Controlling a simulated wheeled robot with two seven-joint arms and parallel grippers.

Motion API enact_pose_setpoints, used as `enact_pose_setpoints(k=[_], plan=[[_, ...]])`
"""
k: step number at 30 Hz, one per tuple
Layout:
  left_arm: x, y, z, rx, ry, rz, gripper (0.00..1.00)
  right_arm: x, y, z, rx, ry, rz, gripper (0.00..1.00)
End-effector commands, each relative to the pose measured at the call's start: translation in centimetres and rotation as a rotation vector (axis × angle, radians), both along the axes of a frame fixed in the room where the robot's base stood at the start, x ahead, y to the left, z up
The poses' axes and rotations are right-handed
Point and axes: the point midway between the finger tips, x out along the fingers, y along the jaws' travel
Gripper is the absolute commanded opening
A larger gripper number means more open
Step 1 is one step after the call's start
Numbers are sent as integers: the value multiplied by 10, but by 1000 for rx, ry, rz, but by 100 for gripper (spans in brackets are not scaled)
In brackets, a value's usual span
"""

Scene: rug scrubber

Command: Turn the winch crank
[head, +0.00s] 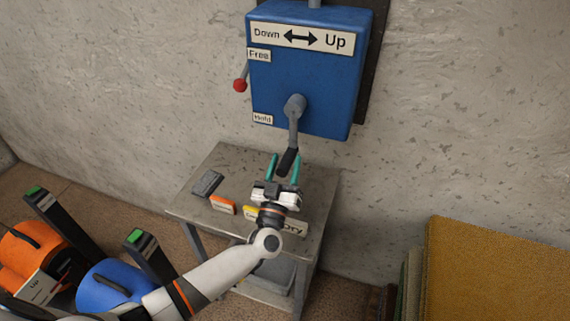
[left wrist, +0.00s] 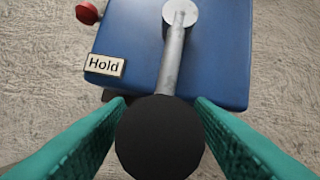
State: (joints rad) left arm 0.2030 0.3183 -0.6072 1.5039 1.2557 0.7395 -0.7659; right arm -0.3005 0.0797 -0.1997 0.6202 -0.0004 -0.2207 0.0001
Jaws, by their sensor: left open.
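The blue winch box (head: 305,70) is on the wall, with a "Down/Up" double-arrow label on its front. Its grey crank (head: 294,125) hangs down from the hub and ends in a black handle (head: 288,161). My left gripper (head: 285,168) is open, with its teal fingers on either side of the handle. In the left wrist view, the round black handle end (left wrist: 160,138) sits between the two open fingers (left wrist: 160,140), and the crank arm (left wrist: 171,62) runs up behind it. Whether the fingers touch the handle is hard to tell. My right gripper is not in view.
A red-knobbed lever (head: 240,85) is at the box's left side, between "Free" and "Hold" labels. Below stands a grey metal table (head: 225,165) with small labelled items. Orange (head: 30,250) and blue (head: 112,284) containers are at lower left; a yellow rug (head: 500,275) is at right.

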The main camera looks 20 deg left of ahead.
Motion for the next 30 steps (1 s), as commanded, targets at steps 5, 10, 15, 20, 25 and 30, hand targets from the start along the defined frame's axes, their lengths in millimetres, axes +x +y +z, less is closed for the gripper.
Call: enact_pose_setpoints(k=[5, 10, 15, 20, 25, 30], plan=[[0, 0, 0, -1, 1, -1, 49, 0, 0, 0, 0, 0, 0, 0], [0, 0, 0, -1, 1, -1, 27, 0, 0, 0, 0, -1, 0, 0], [0, 0, 0, -1, 1, -1, 0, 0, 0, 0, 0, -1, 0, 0], [0, 0, 0, 0, 1, 0, 0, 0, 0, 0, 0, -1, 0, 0], [0, 3, 0, 22, 1, 1, 0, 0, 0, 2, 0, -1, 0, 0], [1, 12, 1, 92, 0, 2, 0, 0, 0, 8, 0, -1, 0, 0]])
